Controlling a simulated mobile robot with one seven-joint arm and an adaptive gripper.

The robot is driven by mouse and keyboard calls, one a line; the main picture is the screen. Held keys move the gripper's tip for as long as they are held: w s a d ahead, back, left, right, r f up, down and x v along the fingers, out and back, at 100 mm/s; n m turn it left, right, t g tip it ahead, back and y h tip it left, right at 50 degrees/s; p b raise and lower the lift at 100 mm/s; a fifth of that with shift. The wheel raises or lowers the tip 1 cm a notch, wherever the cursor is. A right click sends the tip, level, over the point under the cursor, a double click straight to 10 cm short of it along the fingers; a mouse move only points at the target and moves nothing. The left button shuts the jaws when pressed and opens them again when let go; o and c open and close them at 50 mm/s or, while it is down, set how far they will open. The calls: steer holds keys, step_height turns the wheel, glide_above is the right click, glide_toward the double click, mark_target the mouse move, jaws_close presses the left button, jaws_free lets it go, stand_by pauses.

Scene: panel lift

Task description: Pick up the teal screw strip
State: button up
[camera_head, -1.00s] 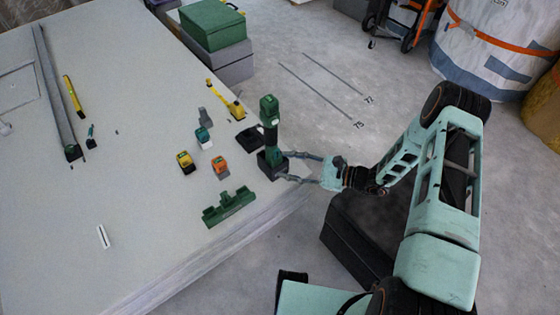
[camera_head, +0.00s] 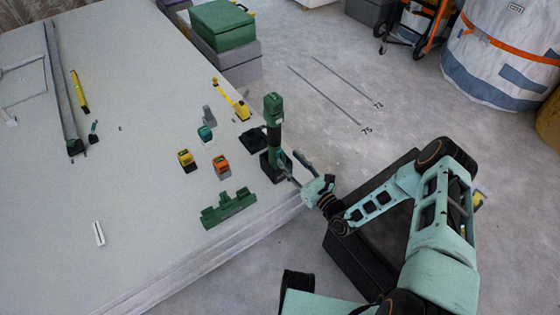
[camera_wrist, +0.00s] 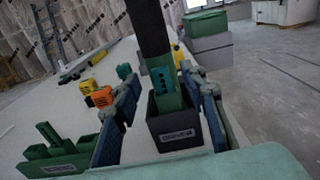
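A small teal block (camera_head: 205,133), the only small teal piece loose on the panel, shows beside a grey piece; I cannot make out screws on it. It also shows in the wrist view (camera_wrist: 124,71), beyond my left finger. My gripper (camera_head: 290,160) is at the panel's near right edge, right of and nearer than the teal block. In the wrist view its fingers are spread either side of a dark box (camera_wrist: 176,132) holding an upright green tool (camera_head: 273,125). A teal dotted strip (camera_wrist: 163,80) shows on the tool's lower part. I cannot tell whether the fingers touch the box.
Yellow (camera_head: 186,160) and orange (camera_head: 221,166) blocks stand near the teal one. A green rack (camera_head: 229,208) lies at the panel's near edge. A yellow tool (camera_head: 231,98) lies behind. The left middle of the panel (camera_head: 110,180) is mostly clear.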

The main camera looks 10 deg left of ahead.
mark_target(278, 146)
steer(key=x, duration=0.2)
steer(key=b+x, duration=0.1)
steer(key=x, duration=0.1)
steer(key=shift+w+a+f, duration=0.2)
steer(key=shift+a+f, duration=0.05)
steer(key=shift+a, duration=0.1)
jaws_close()
steer(key=shift+r, duration=0.2)
steer(key=shift+r+p, duration=0.5)
steer(key=shift+r, duration=0.1)
steer(key=s+d+r+p, duration=0.3)
steer(key=s+r+p, duration=0.8)
steer(key=s+p, duration=0.2)
steer(key=shift+s+d+r+p, duration=0.2)
steer(key=shift+s+r+p, duration=0.1)
steer(key=shift+p, duration=0.5)
